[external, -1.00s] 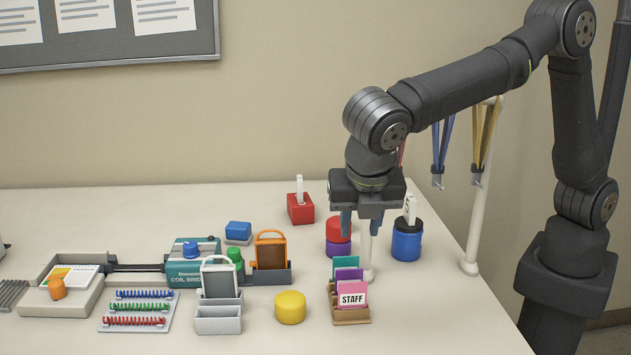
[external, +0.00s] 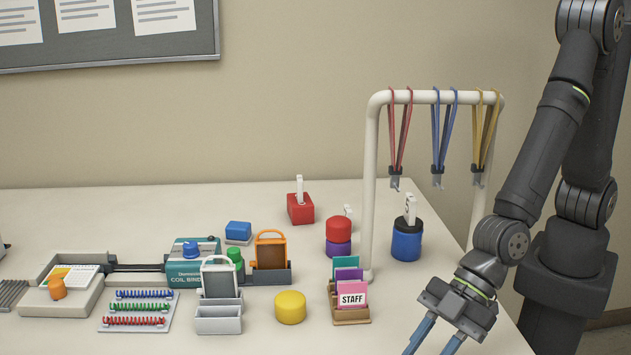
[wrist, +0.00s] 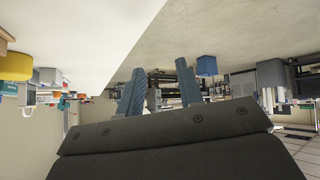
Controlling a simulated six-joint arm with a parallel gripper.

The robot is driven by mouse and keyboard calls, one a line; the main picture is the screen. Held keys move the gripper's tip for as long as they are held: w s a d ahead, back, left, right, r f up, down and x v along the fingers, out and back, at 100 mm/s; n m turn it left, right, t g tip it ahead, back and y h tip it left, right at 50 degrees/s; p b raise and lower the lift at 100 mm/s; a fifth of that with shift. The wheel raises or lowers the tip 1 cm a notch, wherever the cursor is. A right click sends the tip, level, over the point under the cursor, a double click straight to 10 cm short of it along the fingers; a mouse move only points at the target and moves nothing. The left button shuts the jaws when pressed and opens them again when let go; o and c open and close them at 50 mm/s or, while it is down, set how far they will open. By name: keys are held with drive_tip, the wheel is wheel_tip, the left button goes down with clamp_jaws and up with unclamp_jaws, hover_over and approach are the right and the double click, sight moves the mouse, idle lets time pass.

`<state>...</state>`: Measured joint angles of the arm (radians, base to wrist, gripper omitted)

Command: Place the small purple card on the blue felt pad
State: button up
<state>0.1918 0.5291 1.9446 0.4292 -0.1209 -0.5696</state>
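The small purple card (external: 348,274) stands in a brown card holder (external: 352,318), between a teal card (external: 345,262) behind and a pink STAFF card (external: 353,292) in front. Only its upper part shows. I cannot make out a flat blue felt pad for certain; a blue block (external: 238,230) on a grey base and a blue round body with a black top (external: 407,243) are on the table. My gripper (external: 430,347) is open and empty, low at the front right of the holder, its blue fingers apart. They also show apart in the wrist view (wrist: 160,90).
A white rack (external: 369,190) with hanging straps stands behind the holder. A yellow cylinder (external: 290,307) is left of the holder, and stacked red (external: 339,229) and purple (external: 338,249) discs are behind it. Grey and orange stands (external: 270,255) are further left. The right front tabletop is clear.

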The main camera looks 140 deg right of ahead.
drive_tip(key=s+d+m+h, duration=0.1)
drive_tip(key=s+m, duration=0.1)
drive_tip(key=s, duration=0.1)
drive_tip(key=s+m+h, duration=0.2)
drive_tip(key=s, duration=0.1)
drive_tip(key=s+d+r+m+t+h, duration=0.1)
drive_tip(key=s+m+h, duration=0.1)
drive_tip(key=s, duration=0.1)
drive_tip(key=shift+s+d, duration=0.25)
drive_tip(key=shift+d, duration=0.1)
drive_tip(key=s+d+r+m+h, duration=0.2)
drive_tip(key=s+h, duration=0.1)
drive_tip(key=s, duration=0.2)
drive_tip(key=s+d+r+m+h, duration=0.1)
drive_tip(key=s+r+m+h, duration=0.15)
drive_tip(key=s, duration=0.35)
approach(359, 269)
drive_tip(key=w+r+x, duration=0.1)
drive_tip(key=x, duration=0.3)
drive_tip(key=shift+g, duration=0.4)
drive_tip(key=x, duration=0.5)
drive_tip(key=shift+s+d+f, duration=0.1)
drive_tip(key=shift+s+f, duration=0.1)
drive_tip(key=shift+f, duration=0.25)
clamp_jaws()
